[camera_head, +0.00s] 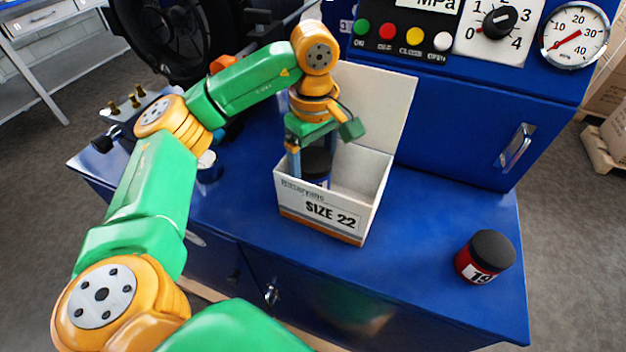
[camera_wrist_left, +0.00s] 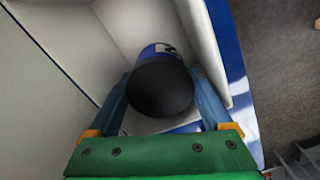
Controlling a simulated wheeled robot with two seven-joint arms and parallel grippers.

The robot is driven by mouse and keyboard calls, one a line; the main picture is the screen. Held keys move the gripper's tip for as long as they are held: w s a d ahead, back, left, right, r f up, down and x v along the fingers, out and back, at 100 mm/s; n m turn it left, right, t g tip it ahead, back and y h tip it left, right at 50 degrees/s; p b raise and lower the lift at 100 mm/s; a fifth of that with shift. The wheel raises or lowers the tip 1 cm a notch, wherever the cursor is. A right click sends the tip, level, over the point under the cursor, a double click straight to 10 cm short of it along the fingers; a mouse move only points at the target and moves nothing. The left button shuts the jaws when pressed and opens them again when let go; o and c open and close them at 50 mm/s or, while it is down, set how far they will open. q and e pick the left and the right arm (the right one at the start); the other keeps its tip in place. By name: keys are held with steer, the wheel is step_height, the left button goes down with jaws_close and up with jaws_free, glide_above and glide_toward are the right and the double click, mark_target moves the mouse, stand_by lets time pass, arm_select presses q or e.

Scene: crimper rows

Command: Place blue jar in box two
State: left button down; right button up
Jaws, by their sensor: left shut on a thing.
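The blue jar (camera_head: 317,166) with a black lid is between the fingers of my left gripper (camera_head: 311,160), which is shut on it. The jar is upright within the left part of the open white box (camera_head: 347,230), marked SIZE 22. In the left wrist view, the black lid (camera_wrist_left: 160,90) and a strip of blue body with a white label (camera_wrist_left: 160,49) show between the two fingers of my left gripper (camera_wrist_left: 161,100). The box walls (camera_wrist_left: 130,35) surround it. I cannot tell whether the jar touches the box floor. My right gripper is not in view.
The box's raised lid (camera_head: 375,105) stands at its back. A red jar (camera_head: 483,257) with a black lid, marked 19, stands at the right of the blue bench (camera_head: 430,235). A control panel with a gauge (camera_head: 575,33) rises behind. Bench between box and red jar is clear.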

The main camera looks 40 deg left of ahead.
mark_target(313, 181)
arm_select(q)
step_height(313, 181, down, 4)
steer(key=shift+r, duration=0.1)
jaws_free()
steer(key=shift+r, duration=0.2)
step_height(313, 181, up, 5)
steer(key=shift+f, duration=0.2)
step_height(313, 181, up, 7)
steer(key=p, duration=0.3)
steer(key=shift+r, duration=0.1)
